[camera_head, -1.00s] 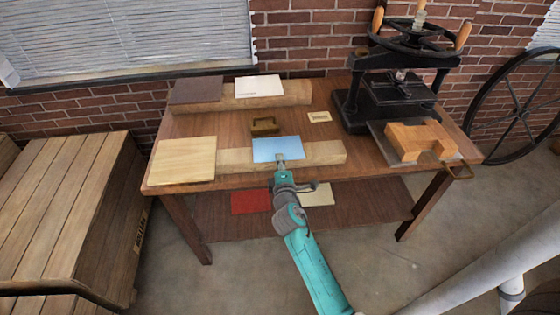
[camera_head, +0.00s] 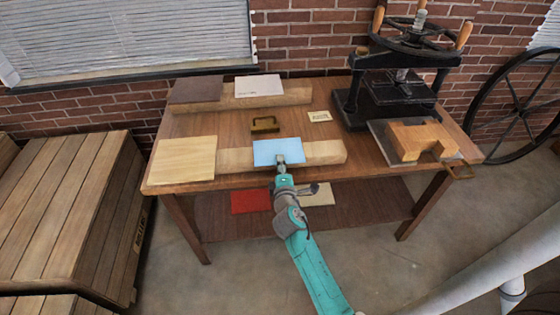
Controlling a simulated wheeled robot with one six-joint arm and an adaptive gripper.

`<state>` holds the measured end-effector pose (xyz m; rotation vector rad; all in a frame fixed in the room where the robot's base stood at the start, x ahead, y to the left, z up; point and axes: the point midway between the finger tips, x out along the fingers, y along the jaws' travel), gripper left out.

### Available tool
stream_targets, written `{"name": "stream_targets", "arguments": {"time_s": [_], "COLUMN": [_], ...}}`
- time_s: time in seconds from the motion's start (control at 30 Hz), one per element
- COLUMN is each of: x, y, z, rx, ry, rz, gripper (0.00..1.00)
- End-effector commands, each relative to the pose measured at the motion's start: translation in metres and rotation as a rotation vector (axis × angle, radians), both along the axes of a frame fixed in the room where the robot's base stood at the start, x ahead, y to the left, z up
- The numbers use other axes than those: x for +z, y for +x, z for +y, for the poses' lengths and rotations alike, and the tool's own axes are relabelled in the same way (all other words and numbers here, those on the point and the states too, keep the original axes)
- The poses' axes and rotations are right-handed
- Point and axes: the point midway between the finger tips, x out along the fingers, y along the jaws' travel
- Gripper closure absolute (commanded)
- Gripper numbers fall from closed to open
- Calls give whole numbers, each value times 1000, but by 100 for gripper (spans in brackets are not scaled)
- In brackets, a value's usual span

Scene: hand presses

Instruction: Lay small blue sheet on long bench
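The small blue sheet (camera_head: 277,149) lies flat across the long light-wood beam (camera_head: 322,153) near the front of the table, which looks like the long bench. It rests right of a pale wooden board (camera_head: 183,160). My gripper (camera_head: 281,159) is at the sheet's front edge, pointing away from me. The fingertips are small and overlap the sheet's lower edge in the picture. I cannot tell whether they grip the sheet or are apart from it.
A second beam at the back carries a dark board (camera_head: 196,90) and a white sheet (camera_head: 259,86). A brass-coloured tool (camera_head: 265,124) sits between the beams. A black press (camera_head: 398,80) and an orange wooden block (camera_head: 420,140) stand right. Red and cream sheets (camera_head: 251,202) lie on the lower shelf.

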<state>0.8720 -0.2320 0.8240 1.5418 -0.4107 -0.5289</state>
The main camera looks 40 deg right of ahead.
Motion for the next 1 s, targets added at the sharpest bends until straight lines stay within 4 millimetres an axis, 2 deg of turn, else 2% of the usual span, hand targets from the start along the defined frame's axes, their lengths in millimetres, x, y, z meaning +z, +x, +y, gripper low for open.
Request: {"name": "stream_targets", "arguments": {"time_s": [0.6,0.63,0.67,0.7,1.0], "x": [11,11,11,11,10], "y": [4,4,4,4,3], "z": [0,0,0,0,0], "rx": [5,5,5,5,4], "ry": [-11,-12,-12,-12,-10], "rz": [-17,-18,-18,-18,-16], "gripper": [65,52,45,42,42]}}
